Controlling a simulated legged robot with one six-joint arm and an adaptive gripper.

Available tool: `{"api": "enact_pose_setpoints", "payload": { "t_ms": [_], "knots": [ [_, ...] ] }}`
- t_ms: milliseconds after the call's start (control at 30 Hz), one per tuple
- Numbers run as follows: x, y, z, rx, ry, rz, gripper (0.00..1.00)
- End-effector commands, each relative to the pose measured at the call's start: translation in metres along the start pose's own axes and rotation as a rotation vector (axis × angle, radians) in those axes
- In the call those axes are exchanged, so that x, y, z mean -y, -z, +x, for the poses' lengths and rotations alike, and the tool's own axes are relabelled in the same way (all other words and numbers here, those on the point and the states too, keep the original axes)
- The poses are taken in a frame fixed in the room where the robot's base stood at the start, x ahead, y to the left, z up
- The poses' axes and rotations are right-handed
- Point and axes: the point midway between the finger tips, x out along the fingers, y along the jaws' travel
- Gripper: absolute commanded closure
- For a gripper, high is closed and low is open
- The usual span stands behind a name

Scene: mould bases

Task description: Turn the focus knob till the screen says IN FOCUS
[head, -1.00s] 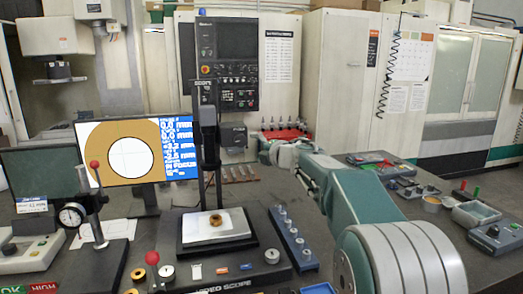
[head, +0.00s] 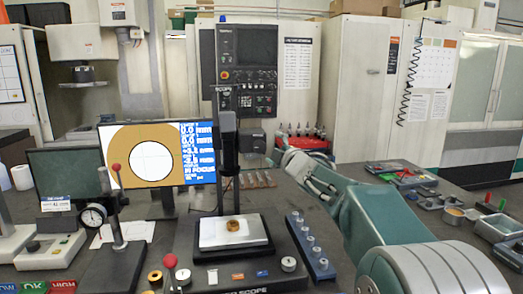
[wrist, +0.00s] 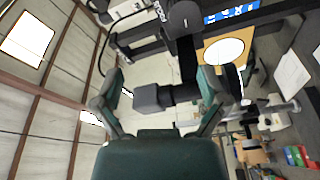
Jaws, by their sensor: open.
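The scope's screen (head: 150,165) shows a white disc on a tan field beside blue readouts. Its lower line ends in FOCUS; the word before it is too small to read surely. The dark scope column (head: 228,150) stands right of the screen, over a stage (head: 210,236) bearing a small brass ring (head: 233,226). In the wrist view, a dark focus knob (wrist: 152,98) sticks out from the column between the spread fingers of my gripper (wrist: 165,95). I see no clear contact. In the head view my gripper (head: 288,160) is right of the column; the knob is hard to make out there.
A blue rack (head: 312,250) with several posts stands right of the stage. A dial gauge stand (head: 118,215) with a red ball and a dark monitor (head: 62,178) stand at left. Small trays (head: 465,215) lie at the right.

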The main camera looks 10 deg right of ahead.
Motion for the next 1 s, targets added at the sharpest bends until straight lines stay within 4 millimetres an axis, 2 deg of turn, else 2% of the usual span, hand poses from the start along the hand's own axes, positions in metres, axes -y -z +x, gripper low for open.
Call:
{"api": "enact_pose_setpoints", "payload": {
  "t_ms": [267, 600, 833, 1000],
  "knots": [
    [0.005, 0.007, 0.001, 0.086, -0.091, 0.468, 0.07],
    [0.029, 0.011, -0.002, 0.191, -0.16, 1.011, 0.07],
    [0.037, 0.011, -0.002, 0.22, -0.174, 1.147, 0.07],
    [0.037, 0.006, 0.013, 0.22, -0.175, 1.148, 0.07]
  ]
}}
